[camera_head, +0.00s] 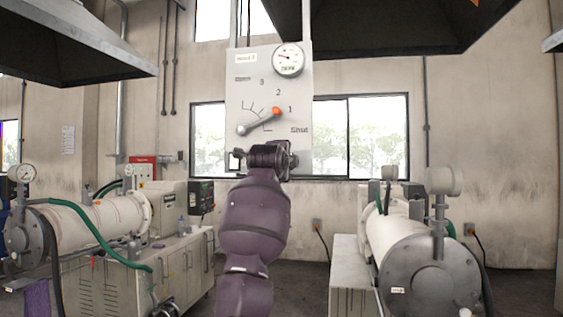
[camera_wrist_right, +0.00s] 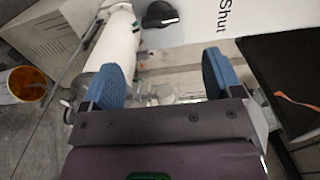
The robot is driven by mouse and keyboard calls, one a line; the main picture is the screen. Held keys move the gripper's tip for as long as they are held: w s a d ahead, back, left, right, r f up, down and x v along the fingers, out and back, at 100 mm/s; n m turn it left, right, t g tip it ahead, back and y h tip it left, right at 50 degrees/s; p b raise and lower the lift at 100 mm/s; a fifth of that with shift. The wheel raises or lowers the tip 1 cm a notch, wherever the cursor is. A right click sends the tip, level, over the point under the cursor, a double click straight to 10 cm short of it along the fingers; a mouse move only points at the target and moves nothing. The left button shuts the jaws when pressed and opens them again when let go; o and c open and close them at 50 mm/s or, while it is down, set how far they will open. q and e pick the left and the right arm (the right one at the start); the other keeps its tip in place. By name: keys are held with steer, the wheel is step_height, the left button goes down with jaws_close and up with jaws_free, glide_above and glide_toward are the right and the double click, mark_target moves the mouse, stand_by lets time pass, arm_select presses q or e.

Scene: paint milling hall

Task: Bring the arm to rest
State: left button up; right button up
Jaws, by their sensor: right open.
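A pale grey control panel (camera_head: 228,95) hangs in front of the window, marked 3, 2, 1 and Shut. Its lever (camera_head: 259,121) runs from a grey round end at lower left up to an orange end beside the 1. My right gripper (camera_head: 266,152) is at the panel's lower edge, below the lever and apart from it. In the right wrist view its blue fingers (camera_wrist_right: 168,82) are spread with nothing between them. There the panel (camera_wrist_right: 197,22) with the word Shut and a dark knob (camera_wrist_right: 160,14) lie beyond the fingertips. My left gripper is out of view.
A round gauge (camera_head: 288,60) sits at the panel's top right. Horizontal mills stand at left (camera_head: 95,222) and right (camera_head: 410,250). Dark hoods (camera_head: 75,42) hang overhead. An orange-filled bucket (camera_wrist_right: 27,83) shows in the wrist view.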

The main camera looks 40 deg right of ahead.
stand_by(0.8)
steer(key=a+r+n+t, duration=0.4)
steer(key=a+n+t, duration=0.35)
steer(key=n, duration=0.55)
steer(key=s+a+f+n+t+y, duration=0.1)
steer(key=a+f+n+y, duration=0.35)
steer(key=f, duration=0.75)
steer(key=s+a+f+n+y, duration=0.25)
steer(key=f+n, duration=0.35)
steer(key=f, duration=0.5)
steer(key=a+f+n+t+y, duration=0.1)
steer(key=a+f+n+y, duration=0.35)
steer(key=f, duration=0.75)
steer(key=s+a+f+n+g+y, duration=0.1)
steer(key=s+f+g, duration=0.1)
steer(key=s+f, duration=0.75)
steer(key=s+a+f+g+y, duration=0.1)
steer(key=s+f+g, duration=0.35)
steer(key=f, duration=0.75)
steer(key=s+a+f+n+y, duration=0.1)
steer(key=s+a+f, duration=0.1)
steer(key=s+f, duration=0.8)
steer(key=s+d+f+m+g+h, duration=0.1)
steer(key=s+f+g, duration=0.2)
steer(key=s+f, duration=0.5)
steer(key=shift+s+d, duration=0.35)
steer(key=shift+s, duration=0.55)
